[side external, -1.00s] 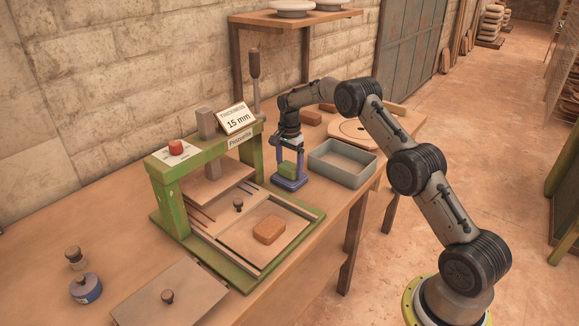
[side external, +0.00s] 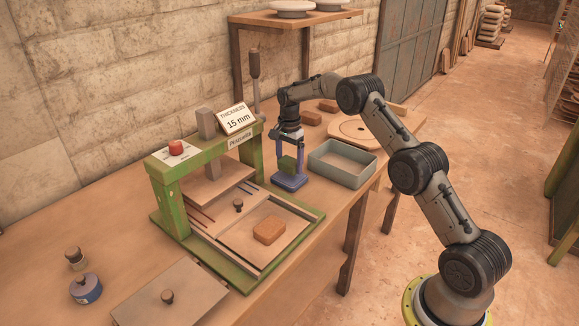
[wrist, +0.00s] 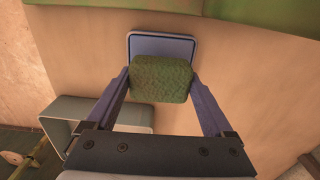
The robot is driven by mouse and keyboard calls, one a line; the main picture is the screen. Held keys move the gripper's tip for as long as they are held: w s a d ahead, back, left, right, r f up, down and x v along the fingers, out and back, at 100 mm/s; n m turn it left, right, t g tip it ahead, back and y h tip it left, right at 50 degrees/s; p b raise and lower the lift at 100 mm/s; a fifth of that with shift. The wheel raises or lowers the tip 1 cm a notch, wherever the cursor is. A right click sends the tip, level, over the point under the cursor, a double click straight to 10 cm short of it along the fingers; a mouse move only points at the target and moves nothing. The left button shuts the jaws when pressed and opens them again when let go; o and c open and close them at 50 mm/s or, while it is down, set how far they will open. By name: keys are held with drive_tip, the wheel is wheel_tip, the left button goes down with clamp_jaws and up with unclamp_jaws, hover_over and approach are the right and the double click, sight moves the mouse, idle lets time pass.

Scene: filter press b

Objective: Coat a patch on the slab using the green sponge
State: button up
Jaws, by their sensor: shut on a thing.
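My gripper (side external: 288,168) is shut on the green sponge (side external: 287,163), which sits between its two blue fingers. In the wrist view my gripper (wrist: 161,82) grips the sponge (wrist: 162,78) at its left and right sides. I cannot tell whether the sponge touches the tray. An orange-brown slab with rounded corners (side external: 268,230) lies flat on the green press's board, apart from the gripper and out of the wrist view.
The green press (side external: 170,200) stands left of my gripper. A grey open bin (side external: 343,166) is close on its right and also shows in the wrist view (wrist: 57,106). Bricks (side external: 311,118) and a round board (side external: 355,131) lie behind. A blue pot (side external: 86,289) stands at front left.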

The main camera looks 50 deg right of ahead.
sight(289, 160)
drive_tip(key=shift+r, duration=2.4)
